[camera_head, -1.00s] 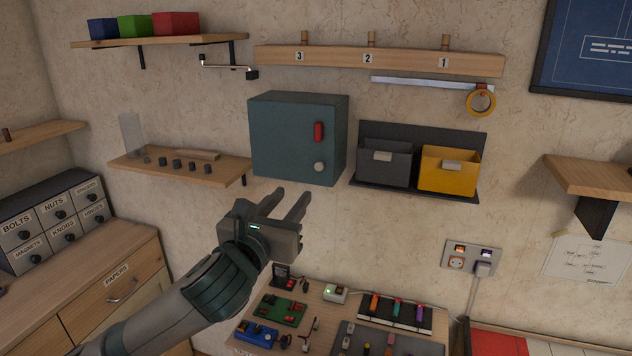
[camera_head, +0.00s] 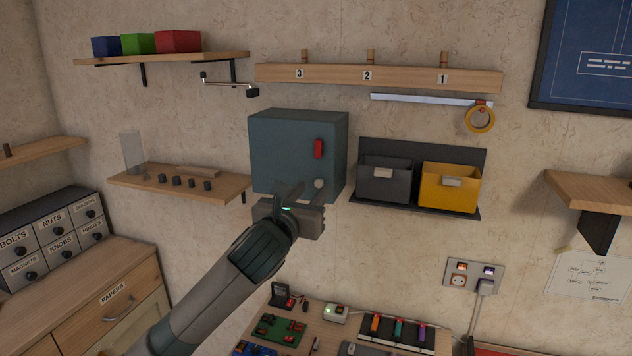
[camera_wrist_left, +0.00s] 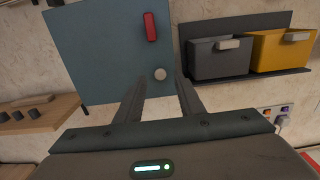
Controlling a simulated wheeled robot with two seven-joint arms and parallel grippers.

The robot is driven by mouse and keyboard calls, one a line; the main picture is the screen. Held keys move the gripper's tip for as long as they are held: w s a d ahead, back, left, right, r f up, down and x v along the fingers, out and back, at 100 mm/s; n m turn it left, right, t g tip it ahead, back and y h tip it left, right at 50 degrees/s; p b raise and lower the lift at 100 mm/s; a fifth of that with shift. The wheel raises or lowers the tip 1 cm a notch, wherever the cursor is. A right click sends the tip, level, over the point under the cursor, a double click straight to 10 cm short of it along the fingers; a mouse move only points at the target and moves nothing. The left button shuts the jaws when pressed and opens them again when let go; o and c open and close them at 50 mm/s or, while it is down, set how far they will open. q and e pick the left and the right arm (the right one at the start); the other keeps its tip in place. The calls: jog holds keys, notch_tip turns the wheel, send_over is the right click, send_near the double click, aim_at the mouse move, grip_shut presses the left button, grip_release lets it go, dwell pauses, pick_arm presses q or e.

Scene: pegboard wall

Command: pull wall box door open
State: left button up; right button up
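The wall box (camera_head: 277,146) is a dark teal cabinet on the wall, and its door is shut. A red handle (camera_head: 318,149) sits on the right part of the door, with a round pale knob (camera_head: 320,183) below it. In the left wrist view the door (camera_wrist_left: 108,50), red handle (camera_wrist_left: 151,27) and knob (camera_wrist_left: 160,74) show ahead of the fingers. My left gripper (camera_head: 305,190) is open at the lower right of the door. In the left wrist view its fingers (camera_wrist_left: 160,88) stand apart on either side of the knob; contact cannot be told. My right gripper is out of view.
Grey (camera_head: 384,180) and yellow (camera_head: 450,187) bins hang right of the box. A shelf (camera_head: 180,183) with small dark pieces is at left. A peg rail (camera_head: 378,78) and a crank (camera_head: 229,84) are above. A bench with tools lies below.

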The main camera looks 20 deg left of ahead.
aim_at(318, 183)
pick_arm(q)
jog(key=shift+w+d+p, duration=0.1)
jog(key=shift+w+p, duration=0.3)
jog(key=shift+w, duration=1.4)
grip_shut()
